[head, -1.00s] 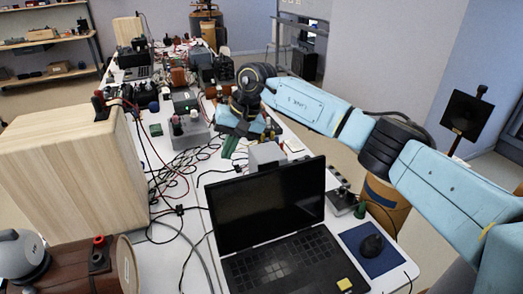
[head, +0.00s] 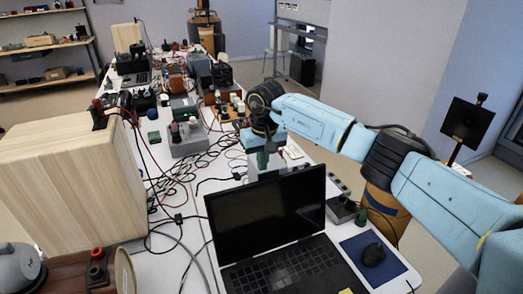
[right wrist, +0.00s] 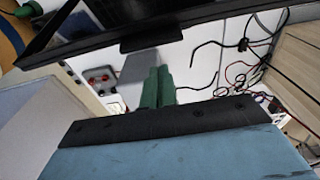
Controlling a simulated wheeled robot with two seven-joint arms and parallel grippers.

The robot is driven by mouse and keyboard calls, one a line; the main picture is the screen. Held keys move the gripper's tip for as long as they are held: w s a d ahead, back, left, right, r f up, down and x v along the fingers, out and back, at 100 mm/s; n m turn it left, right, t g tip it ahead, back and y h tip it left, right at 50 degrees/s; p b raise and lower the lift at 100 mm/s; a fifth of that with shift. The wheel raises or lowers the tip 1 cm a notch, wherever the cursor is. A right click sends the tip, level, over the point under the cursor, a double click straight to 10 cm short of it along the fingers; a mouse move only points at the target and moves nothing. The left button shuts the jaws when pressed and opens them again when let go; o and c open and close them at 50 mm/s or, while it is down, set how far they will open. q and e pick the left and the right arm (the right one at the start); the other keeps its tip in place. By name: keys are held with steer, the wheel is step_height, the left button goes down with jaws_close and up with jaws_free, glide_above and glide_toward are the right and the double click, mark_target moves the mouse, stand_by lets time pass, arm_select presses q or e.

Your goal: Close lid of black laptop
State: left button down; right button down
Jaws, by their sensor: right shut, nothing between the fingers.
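The black laptop stands open on the white table, its lid (head: 262,215) raised and its screen dark. Its keyboard (head: 283,274) is partly cut off by the bottom edge of the head view. My right gripper (head: 262,160) is behind the lid, near the lid's top edge, with its green fingers pointing down. In the right wrist view the green fingers (right wrist: 157,86) are together with nothing between them. A dark slab that looks like the laptop lid (right wrist: 110,38) crosses the top of that view, apart from the fingers. My left gripper is not seen.
A large wooden box (head: 65,185) stands left of the laptop. Black and red cables lie between them. A blue mat (head: 388,264) with a black mouse (head: 373,254) lies right of the laptop. A grey box stands below the fingers (right wrist: 135,68). Devices crowd the table's far part.

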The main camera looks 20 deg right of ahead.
steer(key=shift+s+r, duration=0.2)
steer(key=shift+s, duration=0.5)
steer(key=shift+s+r, duration=0.15)
steer(key=shift+s, duration=0.55)
steer(key=shift+a, duration=0.15)
